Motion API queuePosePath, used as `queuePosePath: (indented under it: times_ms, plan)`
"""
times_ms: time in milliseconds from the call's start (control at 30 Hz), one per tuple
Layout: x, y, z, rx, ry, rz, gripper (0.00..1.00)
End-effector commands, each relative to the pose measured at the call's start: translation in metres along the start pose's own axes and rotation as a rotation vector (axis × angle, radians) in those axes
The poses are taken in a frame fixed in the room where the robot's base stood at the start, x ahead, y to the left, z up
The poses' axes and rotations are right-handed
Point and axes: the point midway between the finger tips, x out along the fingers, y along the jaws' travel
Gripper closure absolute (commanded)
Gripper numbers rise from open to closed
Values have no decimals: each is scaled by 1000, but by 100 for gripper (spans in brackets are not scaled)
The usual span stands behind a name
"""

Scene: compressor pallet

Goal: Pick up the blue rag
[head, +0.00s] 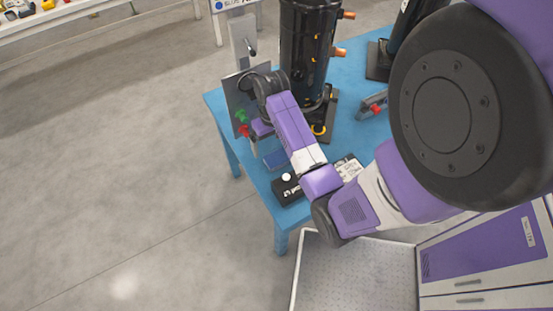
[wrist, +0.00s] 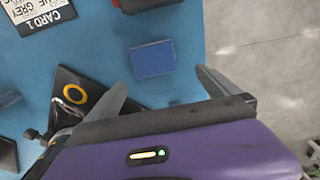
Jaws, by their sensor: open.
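The blue rag (wrist: 152,59) is a small, flat, folded-looking rectangle on the blue table (wrist: 90,40). It also shows in the head view (head: 275,159), near the table's left edge. My gripper (wrist: 163,84) is open and empty, with its two dark fingers spread wide. In the wrist view the rag lies just past the fingertips, between their lines and nearer the left one. In the head view my gripper (head: 255,147) hangs beside the rag, partly hidden by my arm. I cannot tell its exact height above the table.
A black compressor (head: 306,50) stands behind my arm. A black box with a white knob (head: 287,188) and a printed card (head: 348,167) lie near the front. Green (head: 241,116) and red (head: 243,131) knobs sit beside my gripper. Open floor (head: 110,180) lies left.

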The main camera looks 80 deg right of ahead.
Motion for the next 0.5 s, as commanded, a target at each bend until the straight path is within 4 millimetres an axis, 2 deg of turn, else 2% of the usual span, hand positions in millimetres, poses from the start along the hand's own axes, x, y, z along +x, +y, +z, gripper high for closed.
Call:
queuePosePath:
  times_ms: [167, 500]
  plan:
    - [8, 7, 0, 11, -21, 1, 0]
    - [46, 9, 8, 11, -21, 1, 0]
